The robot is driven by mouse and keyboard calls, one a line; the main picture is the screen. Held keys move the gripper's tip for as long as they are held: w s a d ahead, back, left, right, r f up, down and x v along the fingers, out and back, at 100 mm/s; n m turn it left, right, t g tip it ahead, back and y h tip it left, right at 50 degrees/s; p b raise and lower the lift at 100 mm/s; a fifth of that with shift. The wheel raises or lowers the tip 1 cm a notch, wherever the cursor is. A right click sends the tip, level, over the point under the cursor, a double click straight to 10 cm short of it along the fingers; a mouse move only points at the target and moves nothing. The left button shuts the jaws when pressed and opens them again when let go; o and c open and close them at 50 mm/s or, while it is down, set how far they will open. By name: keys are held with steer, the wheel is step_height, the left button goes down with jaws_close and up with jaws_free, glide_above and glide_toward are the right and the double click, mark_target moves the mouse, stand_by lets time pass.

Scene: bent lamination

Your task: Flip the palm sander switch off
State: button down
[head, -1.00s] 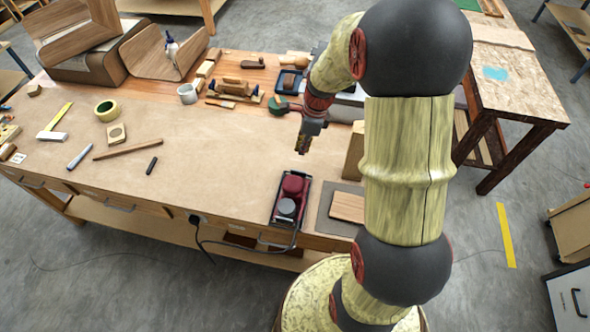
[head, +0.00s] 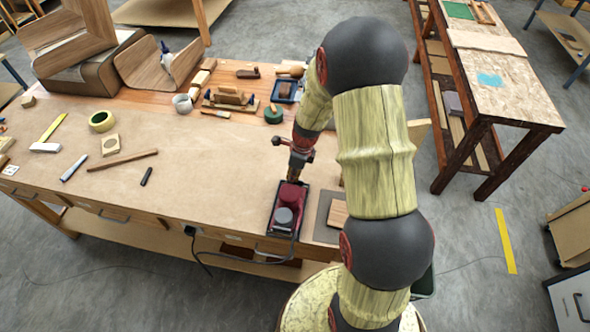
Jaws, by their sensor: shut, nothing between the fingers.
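The palm sander (head: 287,207) is dark red with a grey round part at its near end. It sits in a dark tray (head: 271,222) at the front edge of the workbench, with a cable running off the edge. My gripper (head: 293,177) is shut and empty, pointing down right at the sander's far end. I cannot tell whether it touches the sander. The sander's switch is too small or hidden to make out, so its position does not show.
A wooden block on a grey mat (head: 322,219) lies just right of the sander. A round green thing (head: 273,115), a wood plane (head: 230,98) and a white mug (head: 182,103) stand farther back. The bench top (head: 215,165) left of the sander is clear.

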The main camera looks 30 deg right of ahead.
steer(key=shift+w+a+f, duration=0.1)
steer(key=shift+w+f, duration=0.05)
steer(key=shift+f, duration=0.75)
steer(key=shift+f, duration=0.1)
steer(key=shift+w+a+f+p, duration=0.1)
steer(key=shift+a+f+p, duration=0.15)
steer(key=shift+p, duration=0.1)
steer(key=shift+w+a+f+p, duration=0.15)
steer(key=shift+f+p, duration=0.1)
steer(key=shift+p, duration=0.7)
steer(key=shift+f, duration=0.2)
